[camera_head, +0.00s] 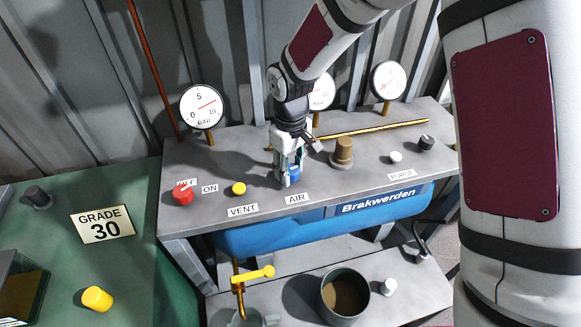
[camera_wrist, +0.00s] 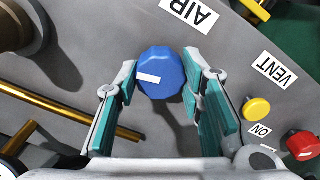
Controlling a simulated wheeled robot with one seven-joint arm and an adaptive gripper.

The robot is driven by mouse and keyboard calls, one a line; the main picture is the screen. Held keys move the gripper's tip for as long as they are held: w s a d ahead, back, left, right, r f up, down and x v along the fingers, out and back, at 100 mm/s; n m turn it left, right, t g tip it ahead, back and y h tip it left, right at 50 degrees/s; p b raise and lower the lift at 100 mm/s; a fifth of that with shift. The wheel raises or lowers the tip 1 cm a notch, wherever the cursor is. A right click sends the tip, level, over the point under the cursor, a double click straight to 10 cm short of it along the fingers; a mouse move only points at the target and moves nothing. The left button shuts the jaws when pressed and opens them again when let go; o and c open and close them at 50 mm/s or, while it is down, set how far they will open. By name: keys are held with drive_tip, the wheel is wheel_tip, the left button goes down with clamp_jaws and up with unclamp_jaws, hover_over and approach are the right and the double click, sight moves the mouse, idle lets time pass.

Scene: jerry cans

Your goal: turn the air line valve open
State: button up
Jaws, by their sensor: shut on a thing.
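The air valve is a blue faceted knob (camera_wrist: 160,72) with a white pointer mark, standing on the grey panel beside the AIR label (camera_wrist: 189,12). In the head view the knob (camera_head: 294,171) is partly hidden behind my fingers, behind the AIR label (camera_head: 297,199). My gripper (camera_head: 288,172) points down over it, shut on the knob with one finger at each side. In the wrist view the gripper (camera_wrist: 160,82) has its teal-padded fingertips at the knob's left and right edges. The white mark points to the left in that view.
Left of the knob are a yellow VENT knob (camera_head: 238,188) and a red OFF/ON knob (camera_head: 183,193). A brass fitting (camera_head: 342,152) and white PURGE knob (camera_head: 395,157) stand to the right. Gauges (camera_head: 203,107) and a brass pipe (camera_head: 372,128) are behind.

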sight(291, 169)
drive_tip(key=shift+m, duration=1.3)
drive_tip(key=o, duration=1.2)
drive_tip(key=shift+c, duration=0.2)
wheel_tip(291, 169, up, 12)
